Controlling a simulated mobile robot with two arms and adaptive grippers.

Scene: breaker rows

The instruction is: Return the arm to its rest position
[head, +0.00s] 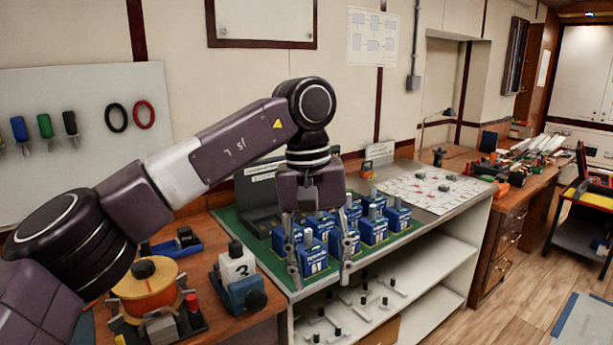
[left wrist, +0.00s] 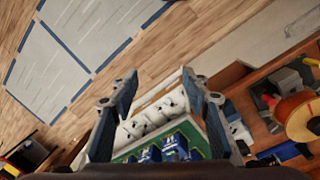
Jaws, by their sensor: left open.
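My left arm (head: 215,158) comes in from the left in the head view and bends down over the workbench. My left gripper (head: 320,278) points down, open, with its two fingers apart and nothing visible between them but the blocks behind. Several blue breaker blocks (head: 374,228) stand in rows on the green mat (head: 424,224), partly hidden behind the gripper. In the left wrist view the open gripper (left wrist: 160,85) shows with the blue blocks (left wrist: 175,148) beyond it. My right gripper is not in view.
White shelves (head: 440,268) with small parts lie below. A paper sheet (head: 425,187) covers the bench further right. The wooden floor (head: 530,290) is open at right.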

